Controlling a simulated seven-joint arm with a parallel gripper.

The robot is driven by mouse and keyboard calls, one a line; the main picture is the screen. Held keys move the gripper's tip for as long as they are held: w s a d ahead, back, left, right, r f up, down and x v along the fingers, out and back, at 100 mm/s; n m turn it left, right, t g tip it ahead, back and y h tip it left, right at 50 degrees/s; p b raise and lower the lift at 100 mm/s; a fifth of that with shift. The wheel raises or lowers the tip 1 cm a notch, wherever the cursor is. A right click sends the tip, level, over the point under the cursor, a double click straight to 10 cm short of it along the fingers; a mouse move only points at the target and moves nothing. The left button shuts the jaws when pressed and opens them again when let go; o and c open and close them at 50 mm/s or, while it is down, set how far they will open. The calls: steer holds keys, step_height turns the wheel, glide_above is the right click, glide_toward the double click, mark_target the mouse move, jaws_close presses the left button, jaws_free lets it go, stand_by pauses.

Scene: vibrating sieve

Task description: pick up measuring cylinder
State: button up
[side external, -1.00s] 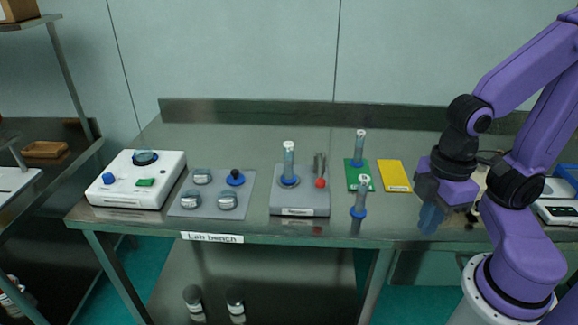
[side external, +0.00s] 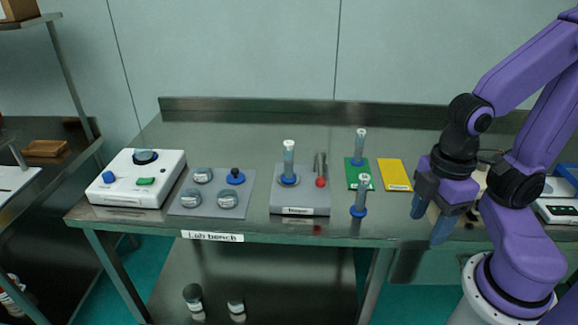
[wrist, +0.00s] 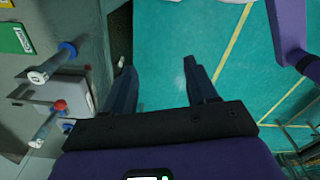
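Three clear measuring cylinders with blue bases stand upright on the bench. One (side external: 360,192) is on bare metal near the front edge, one (side external: 360,145) is at the green mat (side external: 352,181), and one (side external: 288,160) is on the grey tapper base (side external: 300,205). My gripper (side external: 433,218) is open and empty, right of the front cylinder and apart from it. In the wrist view my gripper (wrist: 161,90) has floor between its fingers. A cylinder (wrist: 54,62) shows left of the fingers there, and another (wrist: 45,130) lower left.
A red ball-topped part (side external: 320,182) stands on the tapper base. A yellow mat (side external: 394,174) lies between the green mat and my arm. A grey tray with metal lids (side external: 240,205) and a white device (side external: 130,195) are left. The bench's back is mostly clear.

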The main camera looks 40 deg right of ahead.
steer(key=w+a+f+m+t+y, duration=0.1)
steer(key=w+a+f+m+y, duration=0.25)
steer(key=a, duration=0.55)
steer(key=m+t+h, duration=0.6)
steer(key=m+t, duration=0.5)
steer(key=t, duration=0.1)
glide_toward(285, 159)
steer(key=shift+y, duration=0.25)
steer(key=shift+s+d+f+x, duration=0.1)
steer(key=shift+d+x, duration=0.15)
steer(key=shift+x, duration=1.8)
steer(key=shift+s+d+f+x, duration=0.1)
steer(key=shift+d+x, duration=0.2)
steer(key=shift+x, duration=1.75)
steer(key=shift+d+f+x, duration=0.1)
steer(key=shift+d+x, duration=0.15)
steer(key=shift+x, duration=1.8)
steer(key=shift+r, duration=0.1)
jaws_close()
